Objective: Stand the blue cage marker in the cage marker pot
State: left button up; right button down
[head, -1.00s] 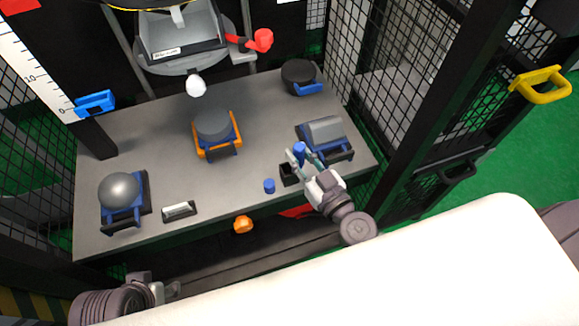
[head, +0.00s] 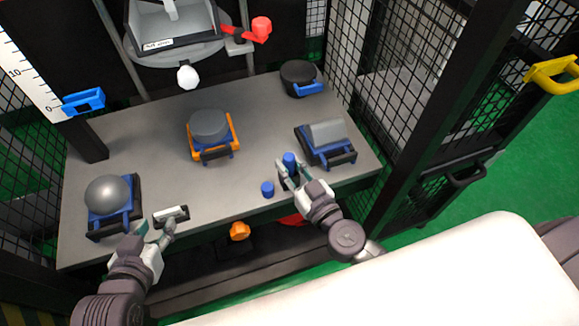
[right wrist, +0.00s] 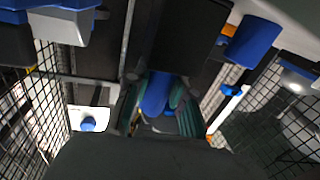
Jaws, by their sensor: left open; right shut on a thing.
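The blue cage marker (head: 289,160) is upright between the fingers of my right gripper (head: 288,172), which is shut on it. The marker (right wrist: 157,95) also shows between the fingers in the right wrist view. The dark cage marker pot (head: 283,183) is at the front right of the table, right by the gripper's fingers and partly hidden by them. I cannot tell whether the marker's lower end is above the pot or inside it. My left gripper (head: 157,229) is open and empty at the front left, by a small dark holder with a white top (head: 171,214).
A short blue cylinder (head: 267,189) stands left of the pot. A grey half-round block in a blue-handled cradle (head: 326,135) is close on the right. A grey sphere (head: 107,195) and grey disc (head: 209,124) rest in cradles. The middle of the grey table (head: 240,175) is clear.

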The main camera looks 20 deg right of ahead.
pick_arm(q)
jog(key=shift+w+r, duration=0.1)
jog(key=shift+r, duration=0.05)
pick_arm(e)
jog(key=shift+f, duration=0.1)
jog(key=c, duration=1)
grip_release()
pick_arm(q)
jog(key=shift+w+d+r, duration=0.1)
jog(key=shift+d, duration=0.05)
